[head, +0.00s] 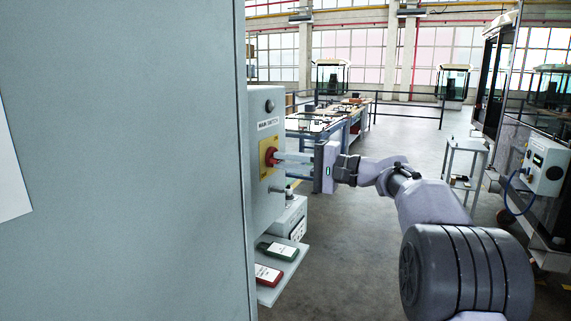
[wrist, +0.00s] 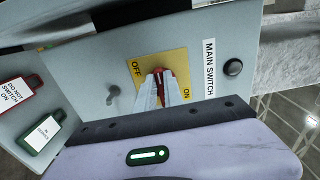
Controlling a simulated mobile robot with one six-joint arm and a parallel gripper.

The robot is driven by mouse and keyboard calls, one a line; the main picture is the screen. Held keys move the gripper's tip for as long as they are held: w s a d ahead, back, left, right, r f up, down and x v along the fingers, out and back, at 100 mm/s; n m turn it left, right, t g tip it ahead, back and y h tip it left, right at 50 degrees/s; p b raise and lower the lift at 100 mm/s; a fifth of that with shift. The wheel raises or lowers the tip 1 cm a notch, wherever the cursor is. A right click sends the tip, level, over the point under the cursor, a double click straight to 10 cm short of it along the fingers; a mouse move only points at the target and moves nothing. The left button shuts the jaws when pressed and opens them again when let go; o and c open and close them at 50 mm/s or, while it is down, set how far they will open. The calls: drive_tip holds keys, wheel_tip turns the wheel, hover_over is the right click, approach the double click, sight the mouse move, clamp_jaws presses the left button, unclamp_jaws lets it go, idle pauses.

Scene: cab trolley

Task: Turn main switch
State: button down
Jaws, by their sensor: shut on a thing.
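The main switch is a red rotary handle (head: 271,157) on a yellow plate (head: 263,147), fixed to the face of a grey box under a "MAIN SWITCH" label (head: 268,124). In the wrist view the red handle (wrist: 158,71) sits between my fingertips, and the yellow plate (wrist: 177,60) reads OFF at one corner and ON at another. My gripper (head: 280,157) reaches in from the right and is shut on the handle. The fingers (wrist: 160,88) hide much of the handle, so I cannot tell which mark it points at.
A small shelf below the switch holds a green tag (head: 278,250) and a red "DO NOT SWITCH ON" tag (wrist: 20,97). A black round button (wrist: 233,67) is beside the label. A large grey cabinet panel (head: 130,160) fills the left. Open floor (head: 350,240) lies behind my arm.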

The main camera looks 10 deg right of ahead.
drive_tip(key=c, duration=1.5)
unclamp_jaws()
drive_tip(key=shift+o, duration=0.2)
drive_tip(key=p+v, duration=0.3)
drive_tip(key=v, duration=1.4)
drive_tip(key=shift+s+d+p, duration=0.15)
drive_tip(key=shift+p, duration=0.2)
